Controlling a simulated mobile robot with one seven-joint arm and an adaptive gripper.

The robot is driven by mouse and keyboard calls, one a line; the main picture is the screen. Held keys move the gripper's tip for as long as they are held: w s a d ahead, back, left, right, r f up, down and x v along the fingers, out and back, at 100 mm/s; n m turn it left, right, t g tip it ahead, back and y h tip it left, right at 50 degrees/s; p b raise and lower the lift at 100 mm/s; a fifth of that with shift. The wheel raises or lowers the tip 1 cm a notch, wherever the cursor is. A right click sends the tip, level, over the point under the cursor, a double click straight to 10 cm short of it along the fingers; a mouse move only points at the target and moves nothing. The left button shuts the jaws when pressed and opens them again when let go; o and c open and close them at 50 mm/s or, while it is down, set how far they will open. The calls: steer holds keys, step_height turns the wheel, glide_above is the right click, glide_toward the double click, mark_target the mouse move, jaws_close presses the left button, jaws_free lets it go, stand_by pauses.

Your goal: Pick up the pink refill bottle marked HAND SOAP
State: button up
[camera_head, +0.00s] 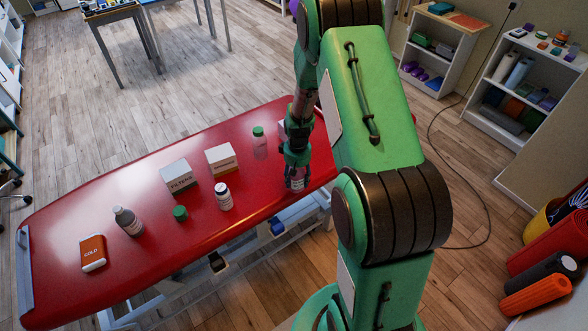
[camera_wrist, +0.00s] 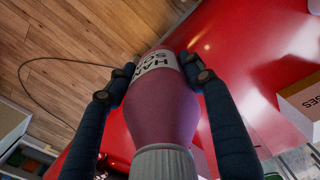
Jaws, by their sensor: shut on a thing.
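The pink bottle (camera_wrist: 165,112) has a pale ribbed cap and a white label; the letters "HAN" and "SO" show on it in the wrist view. In the head view its lower part (camera_head: 296,183) shows below my gripper (camera_head: 297,156), over the near right part of the red table. My gripper (camera_wrist: 161,76) is shut on the bottle, with one finger on each side of it near the label. I cannot tell whether the bottle's base touches the red top.
On the red table (camera_head: 130,185) stand a green-capped bottle (camera_head: 260,142), two boxes (camera_head: 179,178) (camera_head: 221,160), a white bottle (camera_head: 223,196), a small green item (camera_head: 180,213), a grey bottle (camera_head: 127,221) and an orange "GOLD" pack (camera_head: 93,253). Shelves (camera_head: 520,90) stand at the right.

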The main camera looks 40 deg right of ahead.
mark_target(299, 185)
steer(key=shift+s+a+r, duration=0.1)
steer(key=shift+s+a, duration=0.15)
steer(key=shift+s, duration=0.35)
steer(key=shift+s+a+r, duration=0.1)
steer(key=shift+s+a, duration=0.1)
steer(key=shift+s, duration=0.35)
steer(key=shift+s+a, duration=0.25)
steer(key=shift+s, duration=0.35)
